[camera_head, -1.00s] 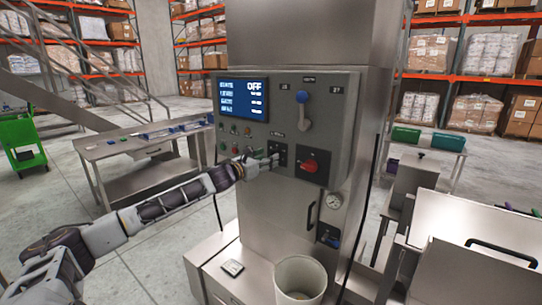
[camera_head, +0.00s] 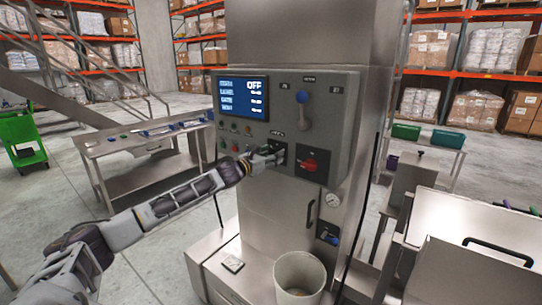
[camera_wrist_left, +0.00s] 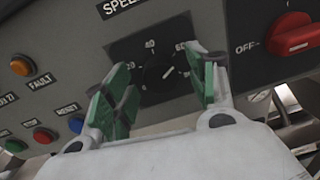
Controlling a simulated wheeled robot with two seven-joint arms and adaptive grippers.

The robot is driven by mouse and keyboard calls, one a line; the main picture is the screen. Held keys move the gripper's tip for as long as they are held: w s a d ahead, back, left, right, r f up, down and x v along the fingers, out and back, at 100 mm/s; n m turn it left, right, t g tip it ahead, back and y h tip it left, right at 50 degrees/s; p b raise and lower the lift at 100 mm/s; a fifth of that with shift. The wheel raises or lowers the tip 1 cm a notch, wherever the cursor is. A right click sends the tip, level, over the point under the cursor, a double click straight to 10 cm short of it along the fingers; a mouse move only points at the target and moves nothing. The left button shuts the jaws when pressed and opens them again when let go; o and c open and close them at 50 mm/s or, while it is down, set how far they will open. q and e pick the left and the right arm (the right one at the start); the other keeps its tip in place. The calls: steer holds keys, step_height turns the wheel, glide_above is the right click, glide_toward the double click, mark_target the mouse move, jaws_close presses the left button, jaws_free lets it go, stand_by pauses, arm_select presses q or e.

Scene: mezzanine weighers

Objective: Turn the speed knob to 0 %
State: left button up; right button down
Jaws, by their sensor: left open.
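The speed knob (camera_wrist_left: 160,73) is a black dial on a dark square plate, under the label "SPEED", in the left wrist view. Its pale pointer line slants up and to the right, toward the mark that reads like 60. My left gripper (camera_wrist_left: 165,88) is open, with one green-padded finger on each side of the knob; I cannot tell whether they touch it. In the head view my left gripper (camera_head: 277,156) is at the panel, covering most of the knob. My right gripper is not in view.
The red rotary switch (camera_head: 310,165) sits just right of the knob, marked OFF. The screen (camera_head: 241,98) reads OFF. Coloured buttons (camera_wrist_left: 44,135) lie left of the knob. A white bucket (camera_head: 299,270) stands below.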

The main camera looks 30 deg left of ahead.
arm_select(q)
steer(key=shift+c, duration=0.5)
steer(key=c, duration=0.9)
